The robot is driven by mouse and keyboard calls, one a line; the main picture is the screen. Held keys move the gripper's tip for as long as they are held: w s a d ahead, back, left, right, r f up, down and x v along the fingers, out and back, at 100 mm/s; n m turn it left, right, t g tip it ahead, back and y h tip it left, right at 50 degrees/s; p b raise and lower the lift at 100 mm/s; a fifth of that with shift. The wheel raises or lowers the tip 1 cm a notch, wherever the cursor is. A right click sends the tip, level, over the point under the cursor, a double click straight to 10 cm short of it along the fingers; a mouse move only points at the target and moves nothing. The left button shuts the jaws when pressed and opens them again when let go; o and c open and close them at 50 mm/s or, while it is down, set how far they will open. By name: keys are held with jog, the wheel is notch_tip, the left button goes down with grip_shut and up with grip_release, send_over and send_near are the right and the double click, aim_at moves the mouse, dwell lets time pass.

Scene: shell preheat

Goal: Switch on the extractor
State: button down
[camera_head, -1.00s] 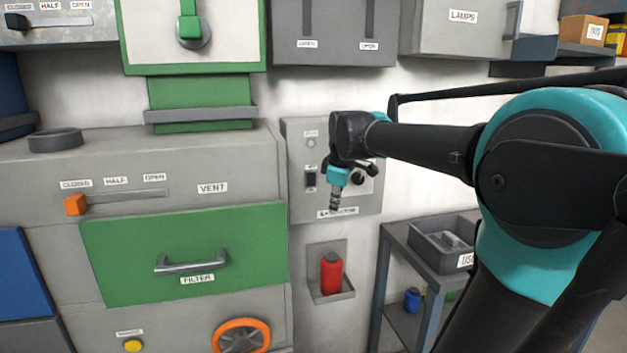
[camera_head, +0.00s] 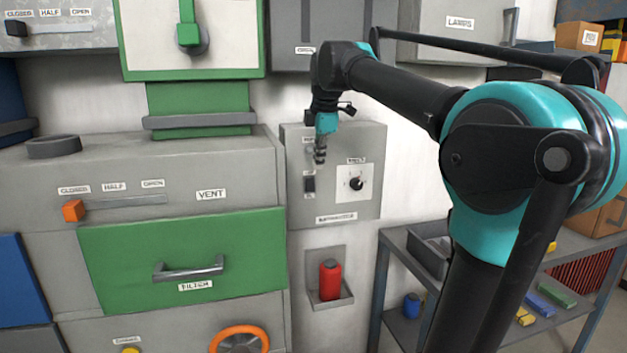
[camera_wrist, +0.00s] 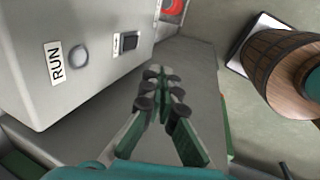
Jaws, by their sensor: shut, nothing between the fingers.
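The extractor is a grey wall box (camera_head: 365,212) in the middle of the head view. It carries a black rocker switch (camera_head: 309,184) at lower left and a dial (camera_head: 356,184) on a white plate at right. Its lamp is hidden behind my gripper in the head view. In the wrist view the box is at upper left, with the RUN lamp (camera_wrist: 79,57) and the switch (camera_wrist: 130,42) on its face. My gripper (camera_head: 320,160) points down in front of the box's upper left, just above the switch in the picture. It is shut and empty, its fingers (camera_wrist: 160,82) apart from the box.
A red bottle (camera_head: 330,280) sits in a wall holder below the box. A grey shelf unit (camera_head: 395,255) stands at right. The green filter drawer (camera_head: 120,265) and the orange vent slider (camera_head: 73,210) are at left. A wooden barrel (camera_wrist: 270,58) shows in the wrist view.

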aim_at(312, 184)
jog(key=x, duration=0.3)
jog(key=w+x, duration=0.1)
jog(key=x, duration=0.3)
jog(key=w+x, duration=0.1)
jog(key=x, duration=0.3)
jog(key=shift+a+r, duration=0.2)
jog(key=shift+r, duration=0.15)
jog(key=shift+w+a, duration=0.1)
jog(key=shift+w, duration=0.6)
jog(key=shift+w+f, duration=0.1)
